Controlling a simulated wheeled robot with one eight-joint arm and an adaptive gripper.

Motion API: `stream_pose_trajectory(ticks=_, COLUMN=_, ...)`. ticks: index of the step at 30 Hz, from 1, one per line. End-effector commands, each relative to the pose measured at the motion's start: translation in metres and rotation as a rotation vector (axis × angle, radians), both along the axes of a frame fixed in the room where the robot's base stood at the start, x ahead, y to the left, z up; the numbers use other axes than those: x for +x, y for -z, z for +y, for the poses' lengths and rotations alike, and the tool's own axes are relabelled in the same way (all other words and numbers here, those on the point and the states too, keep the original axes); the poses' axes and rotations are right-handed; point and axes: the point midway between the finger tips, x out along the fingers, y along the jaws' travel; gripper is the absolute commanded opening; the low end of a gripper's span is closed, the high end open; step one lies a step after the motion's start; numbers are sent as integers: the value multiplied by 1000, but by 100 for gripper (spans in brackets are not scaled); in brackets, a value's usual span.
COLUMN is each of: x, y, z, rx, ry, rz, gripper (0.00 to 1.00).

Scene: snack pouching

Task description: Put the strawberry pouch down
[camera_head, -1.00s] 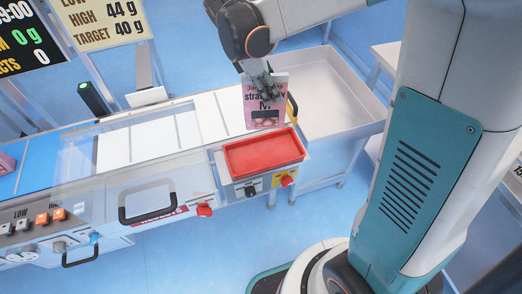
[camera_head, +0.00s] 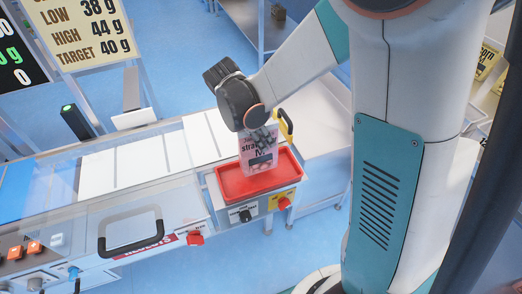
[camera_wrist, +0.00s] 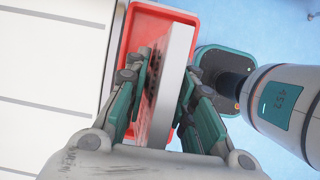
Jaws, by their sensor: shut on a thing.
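The strawberry pouch (camera_head: 260,155) is pink and white with dark print, and stands upright in the head view. My gripper (camera_head: 262,136) is shut on its upper part from above. In the wrist view the pouch (camera_wrist: 170,85) is seen edge-on between the two green-and-grey fingers of my gripper (camera_wrist: 155,95). The pouch is over the red tray (camera_head: 228,188), with its lower edge at or just above the tray floor; I cannot tell whether it touches. The red tray (camera_wrist: 131,40) also shows under the pouch in the wrist view.
The conveyor (camera_head: 110,170) with white sections runs left of the tray. A yellow-and-black handle (camera_head: 285,122) stands just behind the tray. A red knob (camera_head: 284,203) is on the front panel below it.

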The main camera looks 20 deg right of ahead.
Motion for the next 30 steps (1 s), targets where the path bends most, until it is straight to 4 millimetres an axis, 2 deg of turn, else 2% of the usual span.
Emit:
stream_pose_trajectory(ticks=1, x=0, y=7, z=0, rx=0, ry=0, rz=0, gripper=0)
stream_pose_trajectory(ticks=8, x=0, y=20, z=0, rx=0, ry=0, rz=0, gripper=0)
stream_pose_trajectory(ticks=15, x=0, y=54, z=0, rx=0, ry=1, rz=0, gripper=0)
stream_pose_trajectory(ticks=27, x=0, y=59, z=0, rx=0, ry=1, rz=0, gripper=0)
stream_pose_trajectory(ticks=28, x=0, y=58, z=0, rx=0, ry=1, rz=0, gripper=28)
stream_pose_trajectory(ticks=30, x=0, y=58, z=0, rx=0, ry=1, rz=0, gripper=44)
